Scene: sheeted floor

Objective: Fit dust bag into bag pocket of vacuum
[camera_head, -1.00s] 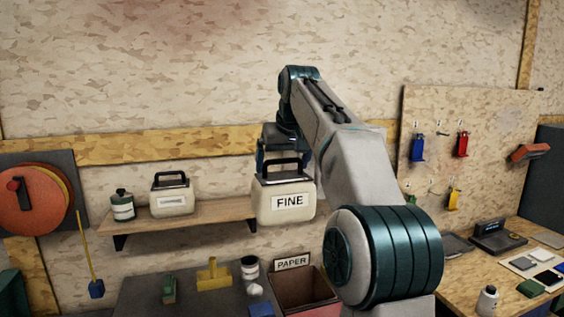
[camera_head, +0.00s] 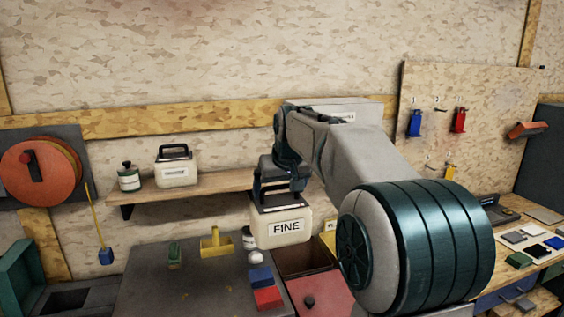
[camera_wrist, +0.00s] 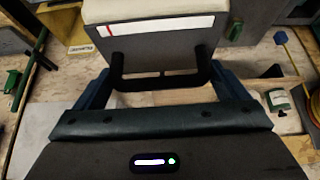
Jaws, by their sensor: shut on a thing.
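My gripper (camera_head: 281,198) is shut on the dark handle of a cream box labelled FINE (camera_head: 280,230). The box hangs upright in the air in front of the shelf, above the grey work table. In the wrist view the cream box (camera_wrist: 155,12) with its black handle shows between the fingers, and my gripper (camera_wrist: 160,80) closes on that handle. I cannot make out a dust bag or a vacuum with a bag pocket in either view.
A similar cream box (camera_head: 176,170) and a small jar (camera_head: 129,178) stand on the wooden shelf (camera_head: 225,181). Below are a yellow piece (camera_head: 215,243), a red block (camera_head: 268,298), a blue block (camera_head: 261,275) and an open red-sided bin (camera_head: 325,297). A pegboard (camera_head: 480,130) is at right.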

